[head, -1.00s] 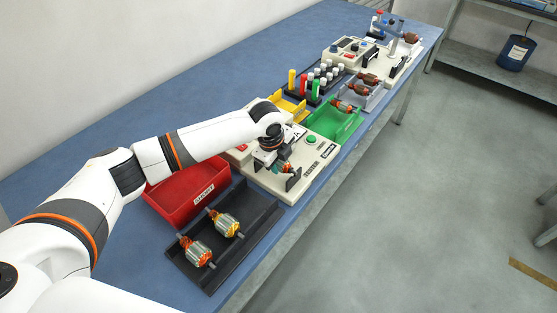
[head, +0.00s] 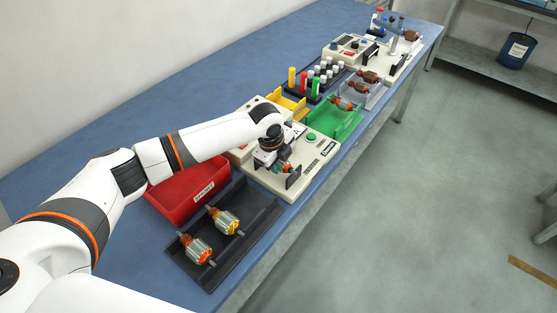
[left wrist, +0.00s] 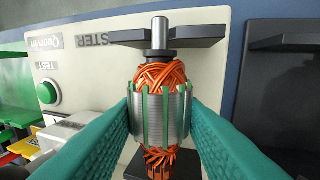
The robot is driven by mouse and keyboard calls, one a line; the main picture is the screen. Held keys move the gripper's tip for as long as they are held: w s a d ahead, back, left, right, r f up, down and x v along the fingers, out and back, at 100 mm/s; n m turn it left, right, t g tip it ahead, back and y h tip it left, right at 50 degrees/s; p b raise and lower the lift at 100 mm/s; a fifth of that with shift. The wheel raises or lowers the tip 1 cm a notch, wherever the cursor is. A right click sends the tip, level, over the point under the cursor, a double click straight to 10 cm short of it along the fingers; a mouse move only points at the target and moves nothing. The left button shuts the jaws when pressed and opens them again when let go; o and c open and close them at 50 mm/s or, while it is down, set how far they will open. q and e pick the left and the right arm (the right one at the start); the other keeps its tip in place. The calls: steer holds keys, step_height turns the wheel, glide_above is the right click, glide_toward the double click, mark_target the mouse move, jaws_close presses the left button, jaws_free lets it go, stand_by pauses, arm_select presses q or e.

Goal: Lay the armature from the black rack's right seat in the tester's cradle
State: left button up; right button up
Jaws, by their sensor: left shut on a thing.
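My left gripper (head: 273,159) is shut on an armature with orange windings and a steel core, over the cradle of the beige tester (head: 318,160). In the left wrist view the teal fingers (left wrist: 160,118) press both sides of the armature's core (left wrist: 160,115). Its upper shaft end lies at the middle of a dark cradle support (left wrist: 193,38). Whether the shaft rests fully in it I cannot tell. My right gripper is out of view.
A red bin (head: 178,203) stands left of the tester, beside the rack. Beyond the tester are a yellow bin (head: 287,106), a green tray (head: 322,122) and a grey tray (head: 378,96) with armatures. The tester's green button (head: 311,136) is near the cradle.

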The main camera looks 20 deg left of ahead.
arm_select(q)
steer(key=o, duration=1.2)
steer(key=b+v, duration=0.1)
steer(key=v, duration=1.1)
steer(key=shift+s, duration=0.1)
